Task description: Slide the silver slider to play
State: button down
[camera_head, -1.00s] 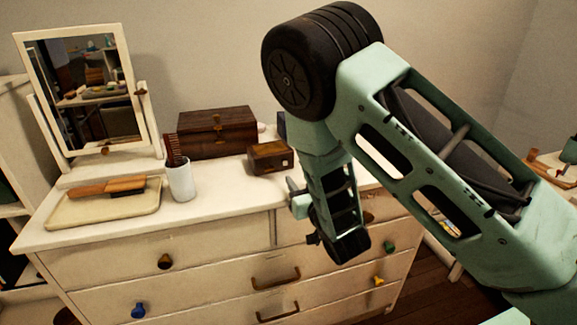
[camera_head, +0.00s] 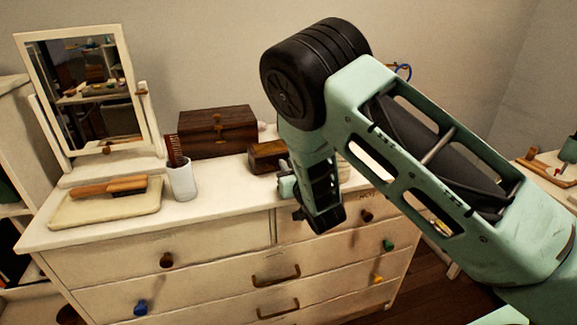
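A small brown wooden box (camera_head: 264,158) sits on the white dresser top, right of centre. My arm covers its right end, and I cannot make out a silver slider on it. My gripper end (camera_head: 290,188) hangs at the dresser's front edge, just in front of and below the small box. My own wrist largely hides the fingers, so their opening does not show. I see nothing held.
A larger dark wooden chest (camera_head: 216,132) stands behind the small box. A white cup with a comb (camera_head: 181,180), a tray with a brush (camera_head: 103,208) and a tilting mirror (camera_head: 88,85) stand left. The dresser front (camera_head: 215,262) has protruding knobs and handles.

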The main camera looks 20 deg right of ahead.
jog(key=shift+d+b, duration=0.55)
jog(key=shift+d, duration=0.4)
jog(key=c, duration=1.4)
grip_release()
jog(key=s+d+p, duration=0.1)
jog(key=s+p, duration=0.3)
jog(key=s, duration=1.3)
jog(key=shift+d, duration=0.2)
